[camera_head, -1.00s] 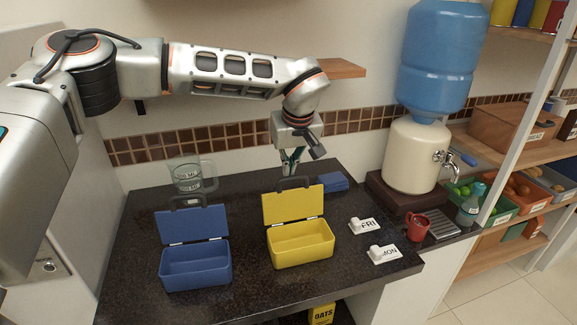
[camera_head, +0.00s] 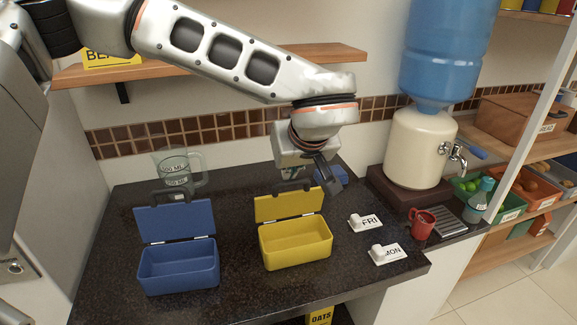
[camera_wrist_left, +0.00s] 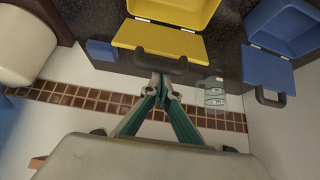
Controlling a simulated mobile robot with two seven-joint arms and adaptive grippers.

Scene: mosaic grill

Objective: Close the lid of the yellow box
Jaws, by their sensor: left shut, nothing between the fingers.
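The yellow box (camera_head: 297,246) stands on the dark counter with its lid (camera_head: 289,205) open, leaning up and back, and its inside looks empty. A dark handle (camera_head: 293,186) sits at the lid's top edge. My left gripper (camera_head: 300,178) is behind the raised lid, close to the handle, and the lid partly hides its fingertips. In the left wrist view the shut, empty fingers (camera_wrist_left: 161,92) point toward the handle (camera_wrist_left: 151,63) and yellow lid (camera_wrist_left: 158,38). I cannot tell if they touch it. My right gripper is not in view.
A blue box (camera_head: 178,265) with its lid open stands to the left. A glass measuring jug (camera_head: 178,171) is behind it. FRI (camera_head: 366,222) and MON (camera_head: 388,254) tags, a red mug (camera_head: 421,224) and a water dispenser (camera_head: 419,150) are to the right.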

